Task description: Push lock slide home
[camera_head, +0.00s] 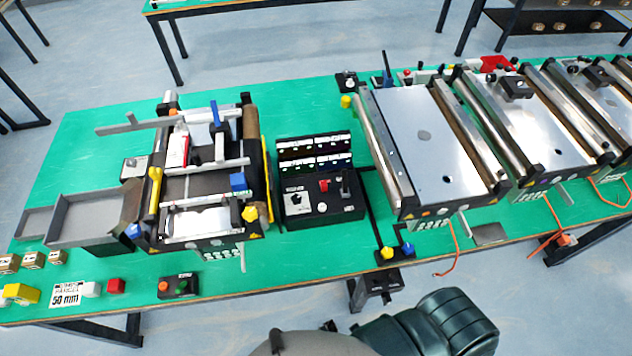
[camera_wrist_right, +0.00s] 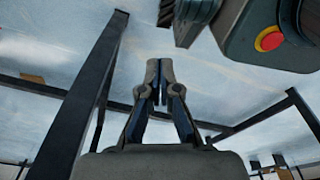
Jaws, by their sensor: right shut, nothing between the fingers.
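A small conveyor unit (camera_head: 188,218) stands at the left of the green table, with a yellow upright rod (camera_head: 155,188), a blue-tipped lever (camera_head: 215,112), a blue block (camera_head: 239,183) and yellow knobs. I cannot tell which of these parts is the lock slide or how far in it sits. My right gripper (camera_wrist_right: 160,72) shows in the right wrist view, its fingertips together and nothing between them. It is over the floor and dark table legs, away from the conveyor parts. My left gripper is not in view.
A black control box (camera_head: 322,200) stands right of the unit. Larger roller conveyors (camera_head: 428,135) fill the right side. Grey trays (camera_head: 90,215) sit left of the unit. A button box (camera_head: 178,286) and small blocks lie near the front edge.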

